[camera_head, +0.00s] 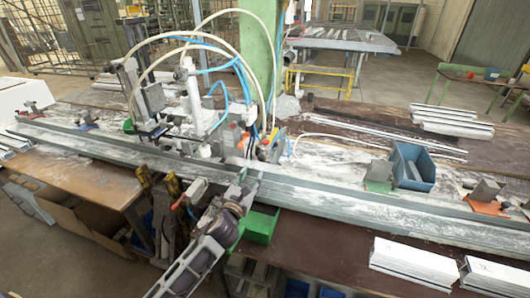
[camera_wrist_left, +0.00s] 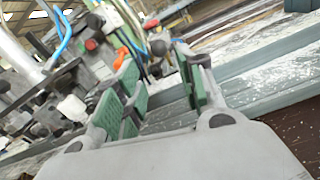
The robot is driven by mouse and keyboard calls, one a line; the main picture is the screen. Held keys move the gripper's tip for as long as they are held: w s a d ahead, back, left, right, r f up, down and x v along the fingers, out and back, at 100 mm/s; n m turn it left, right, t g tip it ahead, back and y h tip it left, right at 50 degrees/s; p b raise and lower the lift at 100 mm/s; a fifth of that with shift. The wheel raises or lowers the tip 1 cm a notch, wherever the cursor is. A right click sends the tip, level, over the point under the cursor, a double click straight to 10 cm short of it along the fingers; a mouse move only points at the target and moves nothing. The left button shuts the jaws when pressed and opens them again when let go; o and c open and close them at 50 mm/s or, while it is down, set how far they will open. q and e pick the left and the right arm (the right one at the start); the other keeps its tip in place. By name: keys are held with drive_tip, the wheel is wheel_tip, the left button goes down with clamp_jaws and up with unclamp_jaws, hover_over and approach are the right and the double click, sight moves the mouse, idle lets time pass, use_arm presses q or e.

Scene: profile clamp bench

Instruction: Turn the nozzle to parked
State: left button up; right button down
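The clamp machine (camera_head: 190,100) stands on the bench with pale hoses and blue tubes arching over it. I cannot tell for certain which part is the nozzle. A small orange part (camera_wrist_left: 121,58) shows beyond my fingers in the left wrist view, among dark knobs and a red button (camera_wrist_left: 91,44). My left gripper (camera_head: 250,178) is at the bench's front edge, just in front of the machine's right side. In the left wrist view its green-padded fingers (camera_wrist_left: 162,82) stand apart with nothing between them. My right gripper is not in view.
A long grey profile rail (camera_head: 340,200) runs along the bench. A green bin (camera_head: 262,226) hangs at the front near my left gripper. A blue bin (camera_head: 424,172) and a red-based clamp (camera_head: 487,207) stand to the right. White profiles (camera_head: 416,262) lie at the front right.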

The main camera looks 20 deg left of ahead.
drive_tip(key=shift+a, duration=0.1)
use_arm(q)
approach(263, 153)
drive_tip(key=shift+w+f+p, duration=0.3)
drive_tip(key=shift+w+p, duration=0.1)
drive_tip(key=shift+w, duration=0.4)
drive_tip(key=shift+w+p, duration=0.3)
drive_tip(key=shift+w, duration=2.35)
drive_tip(key=shift+w+d+f, duration=0.1)
drive_tip(key=shift+w, duration=1.4)
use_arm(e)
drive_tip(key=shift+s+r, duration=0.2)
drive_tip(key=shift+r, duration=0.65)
use_arm(q)
drive_tip(key=shift+c, duration=0.4)
clamp_jaws()
